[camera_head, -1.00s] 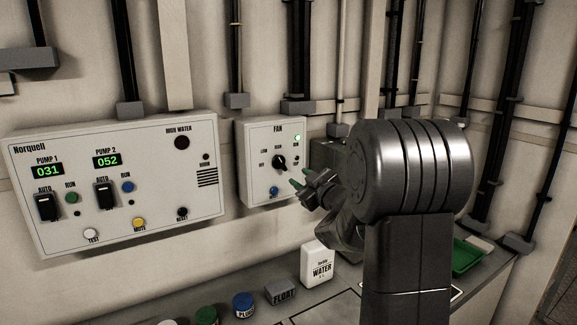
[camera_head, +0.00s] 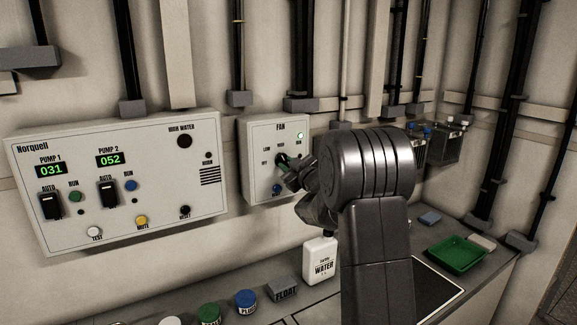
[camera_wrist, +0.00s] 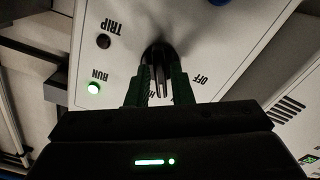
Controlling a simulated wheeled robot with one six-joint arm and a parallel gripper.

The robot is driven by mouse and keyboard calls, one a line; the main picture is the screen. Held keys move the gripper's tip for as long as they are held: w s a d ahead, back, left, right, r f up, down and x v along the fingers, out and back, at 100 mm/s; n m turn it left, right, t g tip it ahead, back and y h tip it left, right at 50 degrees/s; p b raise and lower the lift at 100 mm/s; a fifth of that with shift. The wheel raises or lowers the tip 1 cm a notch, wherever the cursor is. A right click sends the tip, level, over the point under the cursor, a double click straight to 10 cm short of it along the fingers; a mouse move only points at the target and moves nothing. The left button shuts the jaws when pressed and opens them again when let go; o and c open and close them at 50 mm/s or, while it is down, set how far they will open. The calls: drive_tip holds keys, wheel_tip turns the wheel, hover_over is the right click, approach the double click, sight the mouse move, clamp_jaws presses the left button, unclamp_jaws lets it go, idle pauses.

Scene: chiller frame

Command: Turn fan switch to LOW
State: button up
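The fan switch is a black knob (camera_head: 281,158) on the white FAN box (camera_head: 259,190), with OFF, LOW and a partly covered label around it. In the wrist view the knob (camera_wrist: 158,54) sits at the fingertips, and its setting is hard to read. My gripper (camera_head: 288,163) is at the knob, coming from the right. In the wrist view its two green-lined fingers (camera_wrist: 160,78) stand on either side of the knob's grip, with some gap between them. Firm contact with the knob is not clear.
A green RUN lamp (camera_head: 300,136) is lit on the box, above a dark TRIP lamp (camera_wrist: 103,41). A blue button (camera_head: 277,188) is just below the knob. The pump panel (camera_head: 115,205) is left.

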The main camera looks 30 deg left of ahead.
clamp_jaws()
drive_tip(key=shift+f+n+b, duration=0.25)
drive_tip(key=shift+n+b, duration=0.25)
drive_tip(key=shift+b, duration=0.35)
drive_tip(key=shift+n+b, duration=0.3)
drive_tip(key=shift+b, duration=0.25)
drive_tip(key=shift+r+n+b, duration=0.2)
drive_tip(key=shift+n+b, duration=0.45)
drive_tip(key=shift+n, duration=0.25)
drive_tip(key=shift+o, duration=1.9)
unclamp_jaws()
drive_tip(key=v, duration=1.3)
drive_tip(key=shift+s+d+b, duration=0.2)
drive_tip(key=shift+d+b, duration=0.15)
drive_tip(key=shift+b, duration=0.1)
